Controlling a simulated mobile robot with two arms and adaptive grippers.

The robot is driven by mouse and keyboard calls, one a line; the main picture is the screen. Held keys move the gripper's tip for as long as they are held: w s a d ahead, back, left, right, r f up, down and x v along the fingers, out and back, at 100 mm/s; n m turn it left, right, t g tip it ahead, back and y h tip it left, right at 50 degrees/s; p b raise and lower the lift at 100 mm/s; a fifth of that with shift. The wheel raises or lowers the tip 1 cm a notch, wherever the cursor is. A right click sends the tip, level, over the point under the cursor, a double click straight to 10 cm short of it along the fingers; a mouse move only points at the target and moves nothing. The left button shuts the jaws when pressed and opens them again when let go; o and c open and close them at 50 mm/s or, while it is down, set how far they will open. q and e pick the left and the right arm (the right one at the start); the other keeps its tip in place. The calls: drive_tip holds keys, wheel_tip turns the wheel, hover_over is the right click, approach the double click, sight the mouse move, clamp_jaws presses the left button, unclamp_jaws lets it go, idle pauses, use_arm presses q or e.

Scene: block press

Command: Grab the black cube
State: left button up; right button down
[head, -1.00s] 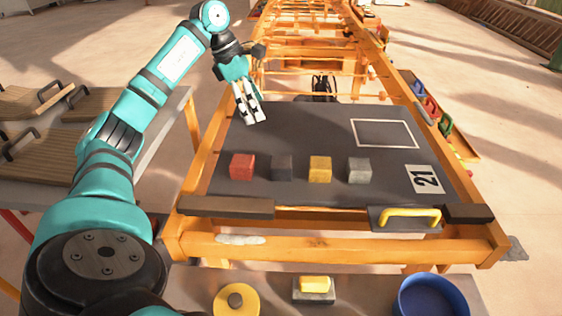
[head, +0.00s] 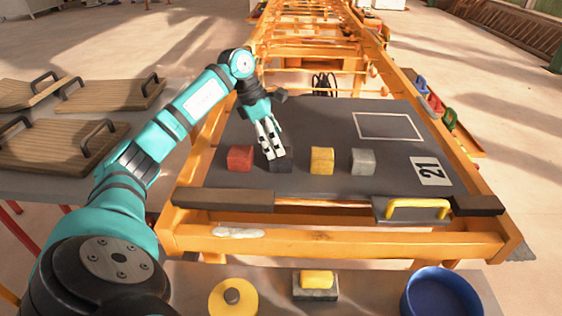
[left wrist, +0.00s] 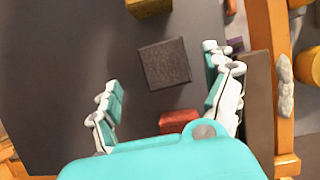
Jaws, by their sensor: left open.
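The black cube (head: 281,166) stands on the dark board (head: 330,118) between the red cube (head: 240,158) and the yellow cube (head: 321,160). My left gripper (head: 272,151) is open just above and behind it, its fingers covering part of the cube in the head view. In the left wrist view the black cube (left wrist: 164,63) lies ahead of the gap between the spread fingers (left wrist: 168,95), and nothing is between the fingertips. I cannot tell if a finger touches it. My right gripper is not in view.
A grey cube (head: 363,162) stands right of the yellow one. A yellow handle (head: 417,205) is at the front edge. A blue bowl (head: 441,292) is at front right.

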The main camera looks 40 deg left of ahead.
sight(281, 159)
use_arm(q)
drive_tip(key=x, duration=0.1)
drive_tip(key=b+x, duration=0.1)
drive_tip(key=x, duration=0.3)
drive_tip(key=shift+s+d+f, duration=0.1)
drive_tip(key=shift+s+d, duration=0.05)
drive_tip(key=shift+s, duration=0.15)
drive_tip(key=c, duration=1.6)
